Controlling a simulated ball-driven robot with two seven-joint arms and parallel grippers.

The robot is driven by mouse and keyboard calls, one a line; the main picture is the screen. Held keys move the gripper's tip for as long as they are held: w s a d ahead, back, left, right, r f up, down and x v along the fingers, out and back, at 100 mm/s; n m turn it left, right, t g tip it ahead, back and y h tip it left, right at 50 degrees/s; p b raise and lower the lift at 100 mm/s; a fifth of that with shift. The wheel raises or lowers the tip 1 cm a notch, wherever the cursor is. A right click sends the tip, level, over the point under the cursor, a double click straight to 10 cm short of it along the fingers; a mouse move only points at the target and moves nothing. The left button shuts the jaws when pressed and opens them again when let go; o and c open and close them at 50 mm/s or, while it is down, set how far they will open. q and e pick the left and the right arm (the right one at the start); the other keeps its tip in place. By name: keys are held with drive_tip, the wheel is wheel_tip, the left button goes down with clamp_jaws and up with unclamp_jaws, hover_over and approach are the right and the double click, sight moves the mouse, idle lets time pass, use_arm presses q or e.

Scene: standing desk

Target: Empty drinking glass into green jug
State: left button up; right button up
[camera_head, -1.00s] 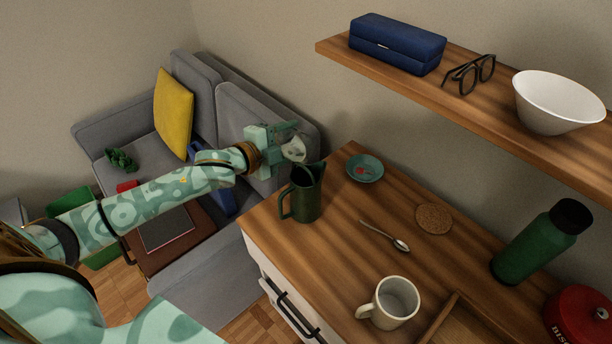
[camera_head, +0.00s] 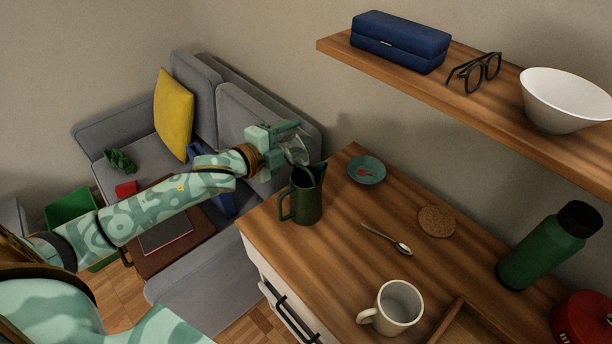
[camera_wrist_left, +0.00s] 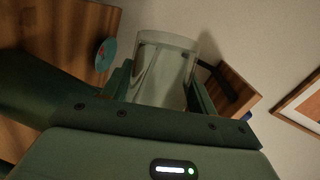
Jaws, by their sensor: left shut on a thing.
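The clear drinking glass (camera_head: 298,151) is held just above the green jug (camera_head: 307,198), a little left of its mouth, in the head view. The glass looks tilted, its lower right end close to the jug's rim; I cannot tell whether they touch. My left gripper (camera_head: 287,142) is shut around the glass. In the left wrist view the glass (camera_wrist_left: 162,72) stands between the two fingers. I cannot make out any contents in it. The jug stands upright near the desk's back left corner, handle to the left. My right gripper is not in view.
A teal saucer (camera_head: 379,177) sits right of the jug. A spoon (camera_head: 388,239), cork coaster (camera_head: 437,221), white mug (camera_head: 391,308) and green bottle (camera_head: 548,245) are further along the desk. A wall shelf (camera_head: 430,87) overhangs the back; a grey sofa (camera_head: 240,118) stands beyond.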

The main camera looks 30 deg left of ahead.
use_arm(q)
drive_tip(key=shift+s+d+r+t+b, duration=0.1)
drive_tip(key=shift+d+r+t+b, duration=0.05)
drive_tip(key=shift+r+t+b, duration=0.15)
drive_tip(key=shift+r+m, duration=0.15)
drive_tip(key=shift+m, duration=0.35)
drive_tip(key=shift+s+d+r+m+t, duration=0.15)
drive_tip(key=shift+r+m+t, duration=0.35)
drive_tip(key=shift+m, duration=0.3)
idle(0.7)
